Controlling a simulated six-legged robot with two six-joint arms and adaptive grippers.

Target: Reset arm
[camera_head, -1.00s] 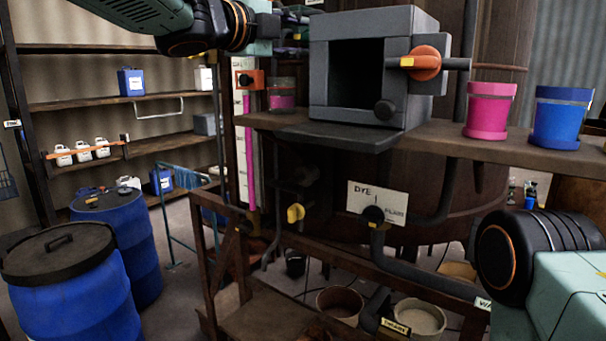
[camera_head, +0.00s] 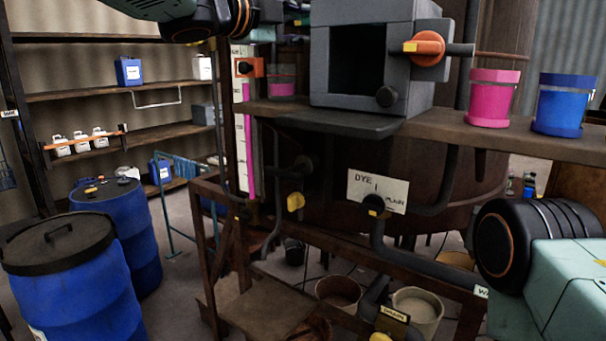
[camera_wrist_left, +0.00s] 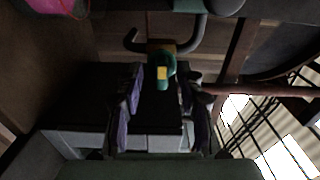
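My left arm comes in at the top left of the head view. My left gripper (camera_head: 292,28) is at the top edge there, just left of the grey box and partly cut off. In the left wrist view my left gripper (camera_wrist_left: 164,108) has its two dark fingers apart, with nothing held between them. A teal part with a yellow mark (camera_wrist_left: 161,72) shows beyond the fingertips; I cannot tell how far off it is. My right arm's black joint and teal link show at the lower right of the head view, but the right gripper is out of view.
A grey open box (camera_head: 372,70) with an orange knob (camera_head: 427,47) stands by the shelf ledge. A pink bucket (camera_head: 490,98) and a blue bucket (camera_head: 560,105) stand right of it. Pipes, valves and a DYE sign (camera_head: 368,190) are below. Blue drums (camera_head: 62,285) stand at left.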

